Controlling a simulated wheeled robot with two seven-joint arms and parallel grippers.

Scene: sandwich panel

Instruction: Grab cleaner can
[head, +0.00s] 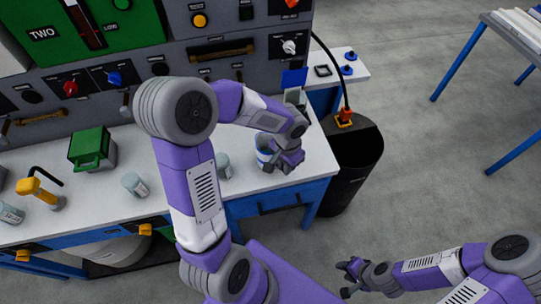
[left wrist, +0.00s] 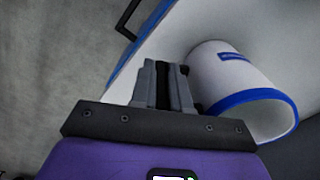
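A white can with blue rims (head: 264,148) is on the white worktop, near its right end, partly hidden by my left gripper (head: 291,160). In the left wrist view the can (left wrist: 237,82) shows a small blue label, too small to read, and lies just right of the fingers. My left gripper (left wrist: 163,84) has its fingers together, with nothing seen between them. It is beside the can; I cannot tell if they touch. My right gripper (head: 346,279) is spread open and empty, away from the worktop at the lower right.
Several small grey cans stand on the worktop, one (head: 135,184) left of my arm and one (head: 223,166) right of it. A green box (head: 92,148) and a yellow-handled tool (head: 38,192) are at left. A black bin (head: 352,165) stands right of the worktop.

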